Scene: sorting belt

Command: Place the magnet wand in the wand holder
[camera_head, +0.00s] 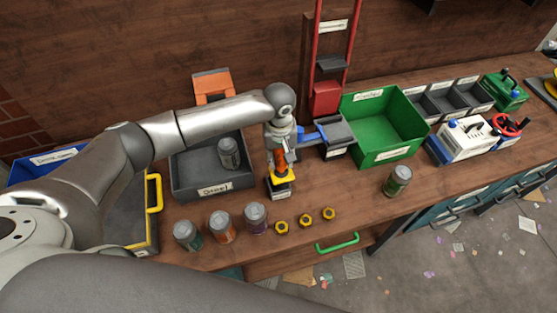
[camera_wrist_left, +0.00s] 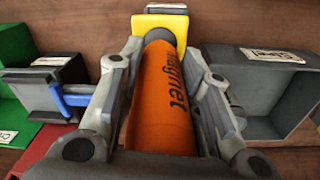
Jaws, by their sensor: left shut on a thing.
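The magnet wand (camera_wrist_left: 165,95) has an orange body with dark lettering and a yellow end plate. In the head view its yellow end (camera_head: 284,176) shows below my gripper. My left gripper (camera_head: 281,158) is shut on the orange body, with one finger on each side; it also shows in the left wrist view (camera_wrist_left: 165,60). My right gripper is not in view.
A grey bin (camera_head: 188,188) holding a can stands left of the gripper. A dark scoop-like box with a blue handle (camera_head: 338,137) and a green bin (camera_head: 362,155) stand right. Several cans and yellow nuts (camera_head: 305,220) lie along the front edge.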

